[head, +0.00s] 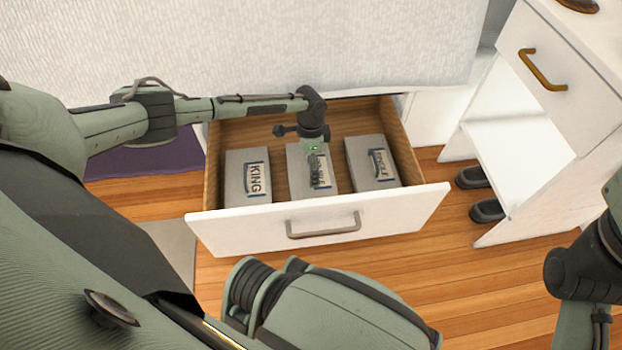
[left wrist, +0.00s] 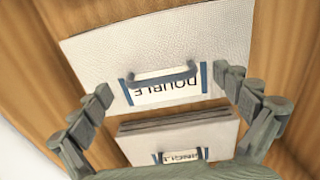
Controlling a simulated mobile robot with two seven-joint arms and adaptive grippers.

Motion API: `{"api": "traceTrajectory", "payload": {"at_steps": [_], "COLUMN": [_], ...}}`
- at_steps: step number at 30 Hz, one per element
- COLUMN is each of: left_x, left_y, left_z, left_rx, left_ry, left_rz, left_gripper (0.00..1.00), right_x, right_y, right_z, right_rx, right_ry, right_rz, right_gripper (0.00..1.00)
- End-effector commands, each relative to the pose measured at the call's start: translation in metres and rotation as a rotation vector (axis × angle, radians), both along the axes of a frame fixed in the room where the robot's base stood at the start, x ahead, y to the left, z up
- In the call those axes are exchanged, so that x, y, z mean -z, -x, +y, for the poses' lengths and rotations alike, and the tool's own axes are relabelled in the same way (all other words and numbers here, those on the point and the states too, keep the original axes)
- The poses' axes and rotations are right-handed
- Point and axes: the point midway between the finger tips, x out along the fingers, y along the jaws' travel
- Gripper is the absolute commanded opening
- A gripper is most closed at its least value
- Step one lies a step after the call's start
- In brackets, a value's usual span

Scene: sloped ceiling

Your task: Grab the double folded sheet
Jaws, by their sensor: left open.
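The double folded sheet (left wrist: 150,45) is a pale, textured bundle with a blue-edged "DOUBLE" label (left wrist: 165,90), upside down in the left wrist view. In the head view it appears to be the middle bundle (head: 297,160) in the open drawer, its label partly hidden by my gripper. My left gripper (head: 318,175) points down over this bundle. In the left wrist view, its open fingers (left wrist: 163,82) are on either side of the label, with nothing held. I cannot tell whether the fingertips touch the sheet. My right gripper is out of view; only part of that arm shows.
The wooden drawer (head: 222,135) is pulled out, with a white front and metal handle (head: 323,227). A "KING" bundle (head: 236,187) lies left of the middle one, another bundle (head: 362,157) right, apparently single. A white cabinet (head: 555,90) and dark shoes (head: 487,211) stand at right.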

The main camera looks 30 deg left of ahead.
Motion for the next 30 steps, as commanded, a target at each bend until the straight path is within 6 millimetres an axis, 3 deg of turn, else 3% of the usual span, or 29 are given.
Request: {"api": "traceTrajectory", "payload": {"at_steps": [3, 11, 30], "left_x": [0.0108, 0.011, 0.0111], "left_y": [-0.0007, -0.0005, -0.0003], "left_z": [-0.0007, -0.0004, 0.0], "left_rx": [0.001, 0.001, 0.001], "left_ry": [0.001, 0.0, -0.001], "left_rz": [-0.001, -0.001, -0.001], "left_gripper": [1.0, 0.99, 0.19], "right_x": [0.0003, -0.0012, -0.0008], "right_y": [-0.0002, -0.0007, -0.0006], "right_z": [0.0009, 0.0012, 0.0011], "right_rx": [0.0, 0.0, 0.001], "right_ry": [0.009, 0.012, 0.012], "right_rz": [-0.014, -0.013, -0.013], "right_gripper": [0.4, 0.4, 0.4]}}
